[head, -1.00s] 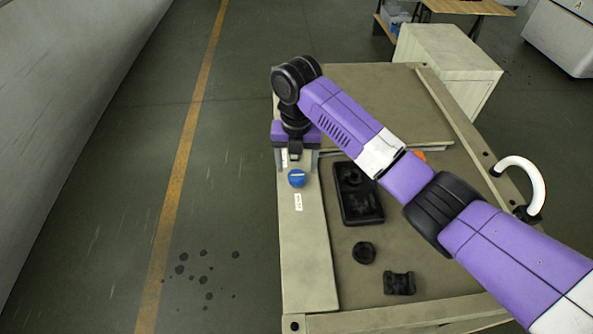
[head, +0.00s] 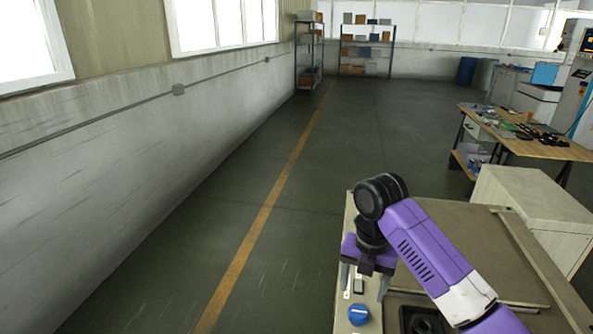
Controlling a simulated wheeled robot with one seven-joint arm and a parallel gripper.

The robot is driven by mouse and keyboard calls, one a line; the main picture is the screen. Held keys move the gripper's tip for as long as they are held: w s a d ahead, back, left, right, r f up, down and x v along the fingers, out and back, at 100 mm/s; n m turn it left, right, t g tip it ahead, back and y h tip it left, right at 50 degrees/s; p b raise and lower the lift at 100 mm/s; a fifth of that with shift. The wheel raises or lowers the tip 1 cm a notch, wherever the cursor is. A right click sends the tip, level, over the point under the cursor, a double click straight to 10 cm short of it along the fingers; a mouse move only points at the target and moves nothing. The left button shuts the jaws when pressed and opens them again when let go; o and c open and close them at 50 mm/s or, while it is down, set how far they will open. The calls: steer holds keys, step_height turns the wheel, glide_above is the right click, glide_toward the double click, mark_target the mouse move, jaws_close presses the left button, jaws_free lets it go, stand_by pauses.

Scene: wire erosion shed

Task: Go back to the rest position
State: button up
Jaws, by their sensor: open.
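My gripper (head: 364,284) is at the lower middle of the head view, on my purple and black arm. Its two grey fingers are apart, and nothing is seen held between them. It points down over the left strip of a beige bench top (head: 470,235). A small dark switch-like part (head: 358,286) shows between the fingers. A blue knob (head: 358,314) sits just nearer than the gripper. Whether the fingers touch the strip cannot be told.
A black tray (head: 424,319) is partly cut off at the bottom edge. A pale cabinet (head: 535,200) stands behind the bench at right. A wooden worktable (head: 540,147) with small items is farther back. Open floor with a yellow line (head: 262,215) lies left.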

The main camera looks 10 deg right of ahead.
steer(key=w+a+r+m+t+y, duration=0.55)
steer(key=w+a+m+t, duration=0.45)
steer(key=a+m, duration=0.25)
steer(key=s+d+f+m+t+h, duration=0.1)
steer(key=s+d+m, duration=0.3)
steer(key=s, duration=1.4)
steer(key=s+d+f+m+t+h, duration=0.1)
steer(key=s+d+m, duration=0.3)
steer(key=s, duration=1.4)
steer(key=s+d+f+m+t+h, duration=0.2)
steer(key=s+m, duration=0.7)
steer(key=s, duration=0.9)
steer(key=d+h, duration=0.1)
steer(key=d, duration=0.1)
steer(key=shift+d+m+t, duration=0.35)
steer(key=shift+t, duration=0.05)
